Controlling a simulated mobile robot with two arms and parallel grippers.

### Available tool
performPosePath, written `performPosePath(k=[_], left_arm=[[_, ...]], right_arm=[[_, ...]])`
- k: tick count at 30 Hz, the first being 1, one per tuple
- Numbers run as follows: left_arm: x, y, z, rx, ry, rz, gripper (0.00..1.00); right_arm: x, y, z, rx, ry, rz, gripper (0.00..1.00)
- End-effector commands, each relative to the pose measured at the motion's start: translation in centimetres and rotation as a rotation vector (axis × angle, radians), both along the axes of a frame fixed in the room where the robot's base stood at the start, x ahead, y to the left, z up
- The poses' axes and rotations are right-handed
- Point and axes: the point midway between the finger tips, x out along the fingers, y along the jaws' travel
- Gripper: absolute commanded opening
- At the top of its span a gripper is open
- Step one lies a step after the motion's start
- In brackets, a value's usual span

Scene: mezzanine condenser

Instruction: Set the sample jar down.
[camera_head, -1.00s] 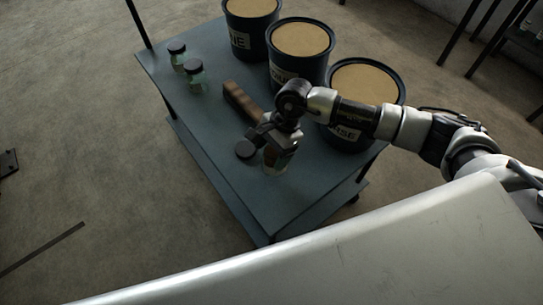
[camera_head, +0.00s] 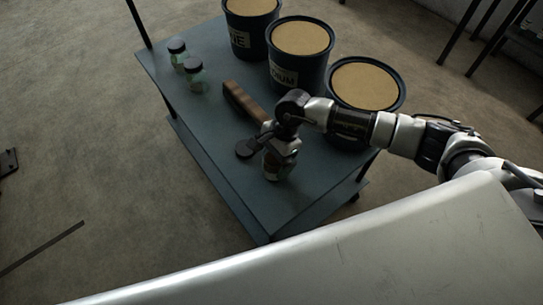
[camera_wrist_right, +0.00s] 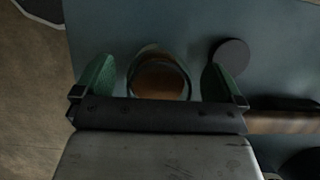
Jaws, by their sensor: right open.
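The sample jar (camera_wrist_right: 158,80) is open-topped with brown contents, seen from above in the right wrist view. It stands on the blue-grey cart top (camera_head: 215,120), near its front edge. In the head view only the lower part of the jar (camera_head: 271,175) shows under my right gripper (camera_head: 275,160). My right gripper is open, with one green finger on each side of the jar; gaps show between fingers and glass in the right wrist view (camera_wrist_right: 159,78). My left gripper is not in view.
A dark round lid (camera_wrist_right: 230,56) lies beside the jar. A brown block (camera_head: 243,101) lies behind it. Two lidded jars (camera_head: 194,79) stand at the back left. Three dark buckets with tan tops (camera_head: 300,38) line the right side. The left part of the cart top is clear.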

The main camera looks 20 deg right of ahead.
Motion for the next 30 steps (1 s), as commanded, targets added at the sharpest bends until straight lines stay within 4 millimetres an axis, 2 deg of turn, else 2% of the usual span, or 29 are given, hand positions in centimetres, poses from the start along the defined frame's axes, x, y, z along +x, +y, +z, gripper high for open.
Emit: performPosePath(k=[5, 15, 21, 30], left_arm=[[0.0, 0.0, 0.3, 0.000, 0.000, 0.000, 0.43], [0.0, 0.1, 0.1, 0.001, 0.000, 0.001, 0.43], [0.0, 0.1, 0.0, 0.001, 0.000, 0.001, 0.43], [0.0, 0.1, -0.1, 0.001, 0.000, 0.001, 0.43]], right_arm=[[0.2, -0.3, 0.9, 0.000, -0.003, -0.001, 0.99], [1.1, -2.9, 7.4, 0.000, -0.005, -0.001, 0.99], [1.5, -3.9, 10.3, 0.001, -0.002, -0.001, 0.99], [1.6, -4.4, 11.4, 0.000, 0.000, -0.001, 0.99]])
